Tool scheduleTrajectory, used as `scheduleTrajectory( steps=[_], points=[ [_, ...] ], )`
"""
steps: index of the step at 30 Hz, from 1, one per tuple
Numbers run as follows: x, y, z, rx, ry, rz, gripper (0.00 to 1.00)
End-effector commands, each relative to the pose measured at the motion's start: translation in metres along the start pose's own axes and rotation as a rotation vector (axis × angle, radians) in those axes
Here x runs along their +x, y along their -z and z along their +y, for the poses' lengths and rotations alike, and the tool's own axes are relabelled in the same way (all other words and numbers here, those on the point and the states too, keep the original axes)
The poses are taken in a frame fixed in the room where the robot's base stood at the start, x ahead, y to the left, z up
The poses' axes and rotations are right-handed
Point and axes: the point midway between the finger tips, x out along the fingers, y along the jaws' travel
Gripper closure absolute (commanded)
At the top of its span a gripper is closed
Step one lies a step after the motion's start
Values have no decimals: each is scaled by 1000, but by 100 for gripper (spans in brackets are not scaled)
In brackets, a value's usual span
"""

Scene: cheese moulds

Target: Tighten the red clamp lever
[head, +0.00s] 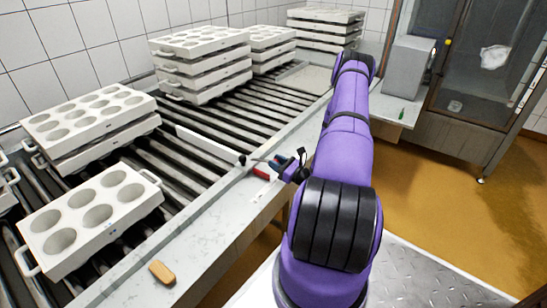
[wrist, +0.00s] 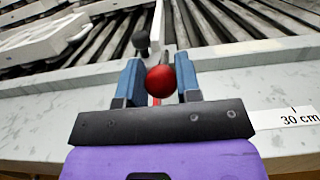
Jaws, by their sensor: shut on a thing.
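The red clamp lever shows in the wrist view as a round red knob (wrist: 161,82) between the two blue fingers of my gripper (wrist: 158,64). My gripper is shut on this knob. In the head view my gripper (head: 276,164) is at the conveyor's near edge, and a red piece (head: 261,173) of the lever shows beside its fingers. Most of the lever and the clamp's base are hidden by the gripper. A black knob (wrist: 141,41) on a post stands just beyond the fingers, apart from them.
A pale guide rail (head: 205,144) runs across the rollers to the clamp. Stacked white moulds (head: 205,67) stand at the back, others at the left. A tan block (head: 162,271) lies on the near ledge. A "30 cm" label (wrist: 291,118) is right of my gripper.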

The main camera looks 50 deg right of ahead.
Motion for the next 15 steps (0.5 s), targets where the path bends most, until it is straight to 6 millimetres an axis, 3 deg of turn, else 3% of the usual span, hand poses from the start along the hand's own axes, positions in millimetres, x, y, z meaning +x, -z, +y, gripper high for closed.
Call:
scheduleTrajectory(
  steps=[6, 15],
  points=[
    [-7, 15, 1, 4, 2, -63, 100],
    [-9, 20, 1, 3, 0, -121, 100]
  ],
)
